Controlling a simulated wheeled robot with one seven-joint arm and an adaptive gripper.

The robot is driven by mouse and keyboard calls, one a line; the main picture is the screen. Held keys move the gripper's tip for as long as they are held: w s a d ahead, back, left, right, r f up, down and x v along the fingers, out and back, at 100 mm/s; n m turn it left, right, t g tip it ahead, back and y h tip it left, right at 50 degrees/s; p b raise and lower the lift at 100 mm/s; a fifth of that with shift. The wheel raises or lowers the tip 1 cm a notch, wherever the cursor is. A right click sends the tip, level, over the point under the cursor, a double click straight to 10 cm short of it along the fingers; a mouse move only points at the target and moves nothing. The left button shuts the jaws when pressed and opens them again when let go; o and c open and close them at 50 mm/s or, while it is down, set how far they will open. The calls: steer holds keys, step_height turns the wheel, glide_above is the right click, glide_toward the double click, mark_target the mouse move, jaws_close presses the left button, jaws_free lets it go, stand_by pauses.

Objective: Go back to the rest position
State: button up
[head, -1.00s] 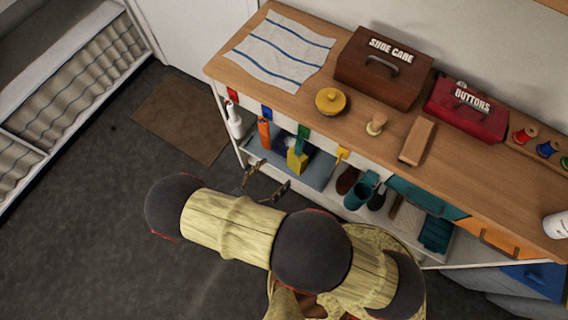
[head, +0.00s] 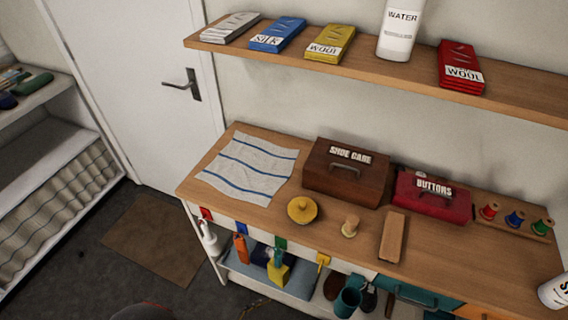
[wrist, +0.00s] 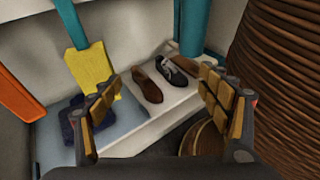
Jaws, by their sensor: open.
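My gripper (wrist: 160,112) is open and empty in the wrist view, its two padded fingers apart. Beyond and between the fingers, a brown shoe (wrist: 148,84) and a black shoe (wrist: 177,72) stand on the white lower shelf, apart from the fingers. A yellow item (wrist: 90,68) and dark blue cloth (wrist: 72,125) lie to the left, near the left finger. In the head view most of my arm is out of the picture. Only a dark rounded part of it shows at the bottom edge, and the gripper cannot be made out there.
The wooden counter (head: 335,238) holds a striped cloth (head: 247,168), a shoe care box (head: 345,172) and a red buttons box (head: 432,197). A wall shelf (head: 300,62) hangs above. A woven basket (wrist: 285,80) stands close on the right in the wrist view. Floor is open at left.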

steer(key=w+d+r+m+g+y, duration=0.25)
steer(key=r+m+g+y, duration=0.2)
steer(key=r+m, duration=0.55)
steer(key=w+d+r+m+g+y, duration=0.1)
steer(key=d+r+m+g+y, duration=0.3)
steer(key=r, duration=0.9)
steer(key=w+d+r+m+t+y+p, duration=0.1)
steer(key=d+r+m+t+y, duration=0.2)
steer(key=d+r+m+t, duration=0.3)
steer(key=d+r+m, duration=0.4)
steer(key=d+r, duration=0.5)
steer(key=r, duration=0.3)
steer(key=shift+w+d+r+y, duration=0.2)
steer(key=shift+d+r+y, duration=0.15)
steer(key=shift+d+r, duration=0.05)
